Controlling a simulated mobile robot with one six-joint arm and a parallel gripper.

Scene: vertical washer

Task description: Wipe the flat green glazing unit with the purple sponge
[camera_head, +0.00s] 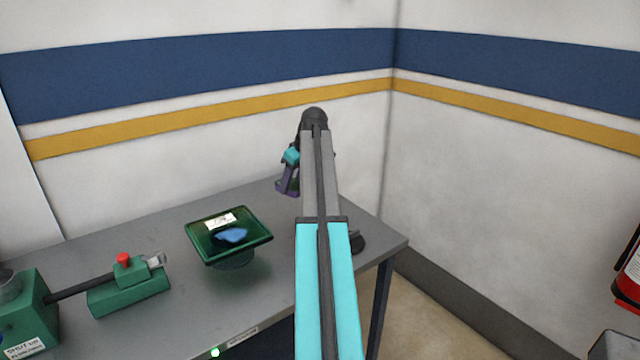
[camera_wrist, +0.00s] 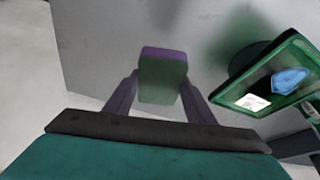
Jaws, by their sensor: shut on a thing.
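The green glazing unit (camera_head: 240,252) is a square, rimmed panel on a short round stand on the grey table. A blue patch (camera_head: 232,235) and a white label (camera_head: 220,220) lie on its face. It also shows at the right of the wrist view (camera_wrist: 262,72). My gripper (camera_head: 288,186) is behind and to the right of the unit, apart from it. In the wrist view my gripper (camera_wrist: 160,82) is shut on the purple sponge (camera_wrist: 162,70), whose lower face looks grey-green. In the head view the sponge is hard to tell from the fingers.
The grey table (camera_head: 170,238) stands against the wall. A green device (camera_head: 128,285) with a red knob and a dark rod is on its left part. A dark round object (camera_head: 357,242) is near the right edge. A red fire extinguisher (camera_head: 628,283) is at far right.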

